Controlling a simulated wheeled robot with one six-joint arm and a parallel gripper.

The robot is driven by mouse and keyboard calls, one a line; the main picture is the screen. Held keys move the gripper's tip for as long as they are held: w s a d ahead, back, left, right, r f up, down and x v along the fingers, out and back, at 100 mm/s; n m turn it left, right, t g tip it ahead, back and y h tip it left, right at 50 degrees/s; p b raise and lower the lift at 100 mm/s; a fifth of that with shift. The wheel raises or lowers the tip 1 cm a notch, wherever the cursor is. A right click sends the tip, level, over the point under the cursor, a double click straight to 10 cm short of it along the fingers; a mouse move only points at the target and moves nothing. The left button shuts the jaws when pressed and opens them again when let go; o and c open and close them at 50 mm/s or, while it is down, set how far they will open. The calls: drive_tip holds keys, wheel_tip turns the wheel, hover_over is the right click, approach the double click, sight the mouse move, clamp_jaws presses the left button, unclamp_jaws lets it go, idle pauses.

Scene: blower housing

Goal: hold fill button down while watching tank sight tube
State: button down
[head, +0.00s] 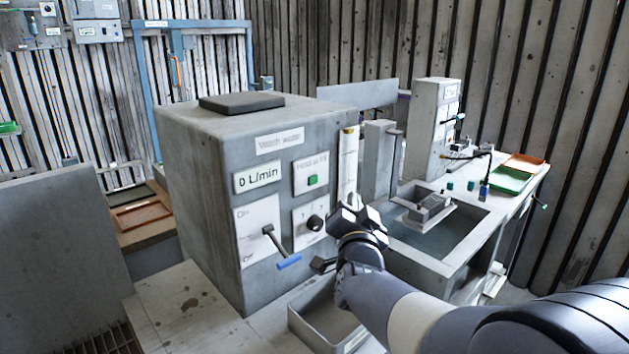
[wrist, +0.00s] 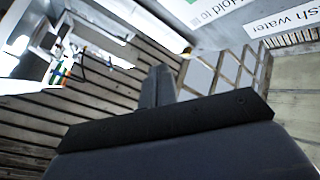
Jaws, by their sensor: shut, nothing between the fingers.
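The fill button is the green square button (head: 312,181) on a white plate on the front of a grey cabinet (head: 205,200). The plate's small text is hard to read in the head view. The tank sight tube appears to be the pale upright tube (head: 347,165) with a yellowish top at the cabinet's right edge; I cannot make out a level in it. My gripper (head: 350,208) is shut and empty, below and right of the button and in front of the tube's lower end, apart from the button. The wrist view shows its closed fingers (wrist: 158,87) and part of a "Hold to" label (wrist: 212,12).
The cabinet also carries a "0 L/min" display (head: 258,177), a black knob (head: 315,223) and a blue-handled lever (head: 288,262). A sink basin (head: 410,240) lies to the right, with red (head: 524,163) and green (head: 511,180) trays behind. An open grey tray (head: 308,318) stands below.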

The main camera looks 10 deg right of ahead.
sight(313, 180)
drive_tip(key=shift+w, duration=0.1)
drive_tip(key=w+a+p, duration=0.3)
drive_tip(key=w+a, duration=0.2)
drive_tip(key=w, duration=0.2)
drive_tip(key=shift+w, duration=0.15)
idle(2.0)
drive_tip(key=shift+w+a, duration=0.15)
drive_tip(key=shift+w, duration=0.15)
drive_tip(key=shift+w+a+b, duration=0.25)
drive_tip(key=shift+b, duration=0.05)
idle(4.5)
